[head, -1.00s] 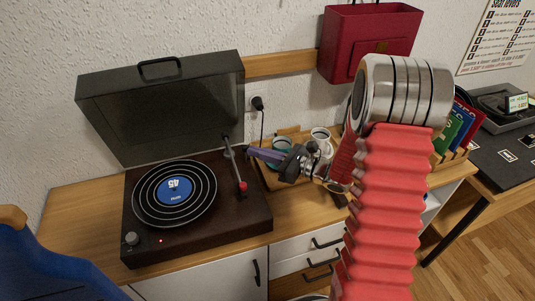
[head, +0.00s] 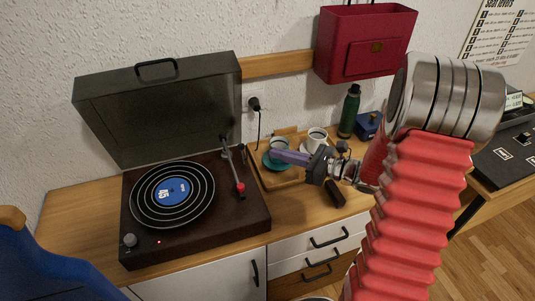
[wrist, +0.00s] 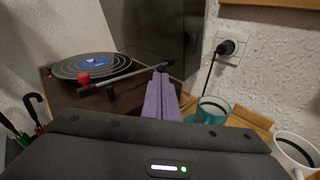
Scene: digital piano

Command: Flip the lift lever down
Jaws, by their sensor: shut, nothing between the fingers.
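The dark wooden record player (head: 195,235) stands on the sideboard with its lid (head: 160,110) raised. A black record (head: 150,208) with a blue label lies on its platter. The tonearm (head: 231,168), with a red head (head: 240,188), lies to the right of the record; it also crosses the wrist view (wrist: 120,77). I cannot clearly single out the small lift lever beside the tonearm. My gripper (head: 273,154) has purple fingers, shut and empty. It is to the right of the tonearm's base, apart from it. The fingers also show in the wrist view (wrist: 161,78).
A wooden tray (head: 284,180) with a teal cup (head: 278,146) and a white mug (head: 316,138) is close beside and behind my gripper. A green bottle (head: 349,112) stands behind. A plug (head: 254,104) with a hanging cord is on the wall.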

